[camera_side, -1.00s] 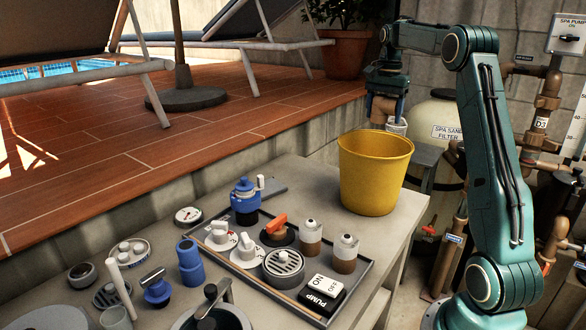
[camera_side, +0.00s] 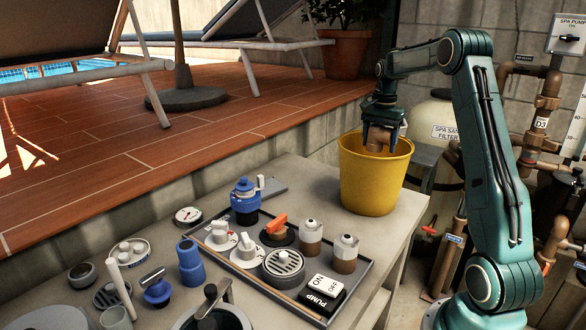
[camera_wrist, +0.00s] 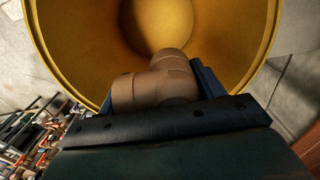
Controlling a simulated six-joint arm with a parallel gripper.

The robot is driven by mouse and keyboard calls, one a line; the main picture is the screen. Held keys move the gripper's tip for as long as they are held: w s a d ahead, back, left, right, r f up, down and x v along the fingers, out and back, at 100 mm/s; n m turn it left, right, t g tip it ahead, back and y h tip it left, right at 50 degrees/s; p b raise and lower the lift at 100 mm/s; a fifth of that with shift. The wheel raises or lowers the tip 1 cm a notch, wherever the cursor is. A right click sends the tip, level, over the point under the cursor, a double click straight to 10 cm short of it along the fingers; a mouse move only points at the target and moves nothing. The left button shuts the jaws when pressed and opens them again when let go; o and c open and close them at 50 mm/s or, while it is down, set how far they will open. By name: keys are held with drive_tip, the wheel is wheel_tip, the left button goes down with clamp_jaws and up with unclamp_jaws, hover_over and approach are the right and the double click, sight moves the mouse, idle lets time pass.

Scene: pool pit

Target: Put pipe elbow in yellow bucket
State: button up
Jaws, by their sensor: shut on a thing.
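The yellow bucket (camera_side: 374,185) stands upright on the right end of the grey table. My gripper (camera_side: 380,143) points down at the bucket's mouth, with its fingertips at about rim height. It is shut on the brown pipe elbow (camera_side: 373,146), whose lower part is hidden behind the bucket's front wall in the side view. In the wrist view the elbow (camera_wrist: 160,82) sits between the dark fingers, in front of the bucket's open inside (camera_wrist: 90,45). The bucket floor shows beyond it, and nothing is seen lying there.
A dark tray (camera_side: 350,286) with several valves, bottles and a pump switch (camera_side: 321,293) lies left of and in front of the bucket. A blue bottle (camera_side: 190,262) and other parts stand farther left. A low wall and raised tiled deck (camera_side: 180,145) run behind the table.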

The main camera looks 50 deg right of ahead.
sight(378, 150)
wheel_tip(378, 150, down, 11)
drive_tip(key=shift+f, duration=0.1)
idle(0.3)
drive_tip(key=shift+f, duration=2.15)
drive_tip(key=shift+f, duration=0.15)
drive_tip(key=o, duration=1.1)
drive_tip(key=shift+c, duration=0.2)
wheel_tip(378, 150, up, 12)
drive_tip(key=shift+r, duration=0.15)
